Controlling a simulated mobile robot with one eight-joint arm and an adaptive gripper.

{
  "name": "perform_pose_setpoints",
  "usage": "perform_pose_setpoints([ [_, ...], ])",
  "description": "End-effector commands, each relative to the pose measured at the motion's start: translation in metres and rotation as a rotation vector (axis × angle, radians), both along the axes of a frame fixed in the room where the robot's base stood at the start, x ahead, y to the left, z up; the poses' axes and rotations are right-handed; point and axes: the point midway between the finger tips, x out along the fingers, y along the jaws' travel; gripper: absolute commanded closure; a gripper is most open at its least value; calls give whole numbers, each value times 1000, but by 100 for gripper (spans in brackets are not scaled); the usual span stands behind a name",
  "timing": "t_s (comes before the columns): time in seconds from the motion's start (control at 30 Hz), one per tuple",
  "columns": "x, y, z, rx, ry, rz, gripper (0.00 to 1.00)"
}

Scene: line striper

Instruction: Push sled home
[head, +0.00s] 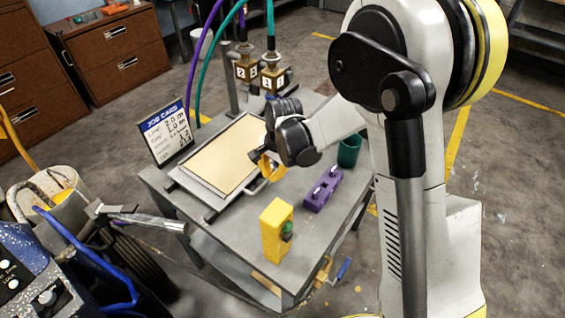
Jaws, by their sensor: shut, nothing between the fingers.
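The sled appears to be the flat grey tray (188,184) with a tan panel (219,155) on top, lying on dark rails on the grey worktable (235,233). I cannot tell whether the fingers touch the sled. My wrist hides the tray's far right corner.
A job card (167,130) stands behind the tray's left side. Two hose-fed nozzles (259,74) stand at the back. The left front tabletop is clear.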

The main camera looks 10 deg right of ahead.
Motion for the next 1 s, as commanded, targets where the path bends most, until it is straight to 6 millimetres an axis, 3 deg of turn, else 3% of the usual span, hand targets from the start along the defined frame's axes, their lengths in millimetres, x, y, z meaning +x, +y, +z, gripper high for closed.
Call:
perform_pose_setpoints([
  [0.33,-22,22,-1,-2,-1,0,99],
  [0.43,-21,21,0,-1,0,0,68],
  [0.77,-21,21,1,-1,-1,0,68],
  [0.87,-22,20,10,-1,-1,0,68],
  [1.0,-26,16,36,-1,-1,0,68],
])
